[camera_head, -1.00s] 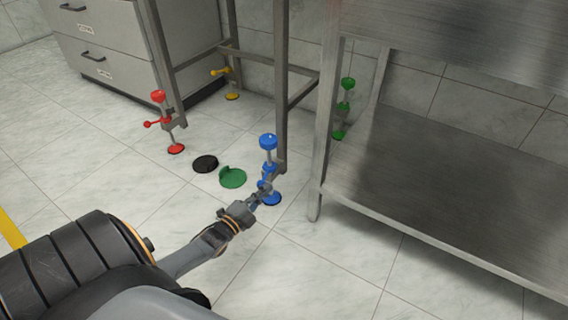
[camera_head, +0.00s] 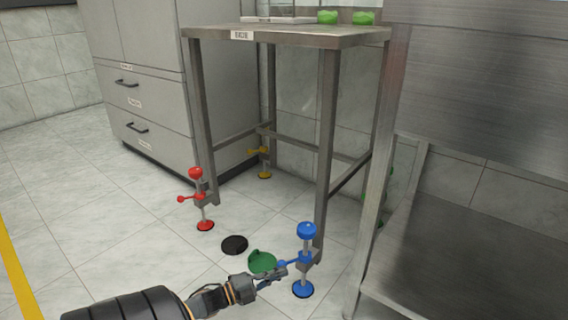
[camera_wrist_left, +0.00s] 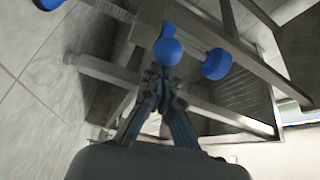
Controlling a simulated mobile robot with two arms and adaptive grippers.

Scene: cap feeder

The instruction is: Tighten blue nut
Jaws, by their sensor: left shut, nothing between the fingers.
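The blue levelling foot is on the near leg of the small metal table. It has a round top knob (camera_head: 307,230), a blue nut with a side handle (camera_head: 291,262) and a blue foot disc (camera_head: 303,289) on the floor. My left gripper (camera_head: 282,273) is beside the handle, with its fingers shut and empty. In the left wrist view, the gripper's fingertips (camera_wrist_left: 158,74) sit just short of a blue ball (camera_wrist_left: 167,50), apparently the handle's end. Whether they touch it I cannot tell. My right gripper is out of view.
A red foot (camera_head: 205,224) and a yellow foot (camera_head: 264,174) are on other legs. A black disc (camera_head: 235,245) and a green cap (camera_head: 262,262) lie on the floor close by. A steel shelf unit (camera_head: 480,265) stands to the right, and a drawer cabinet (camera_head: 150,100) behind left.

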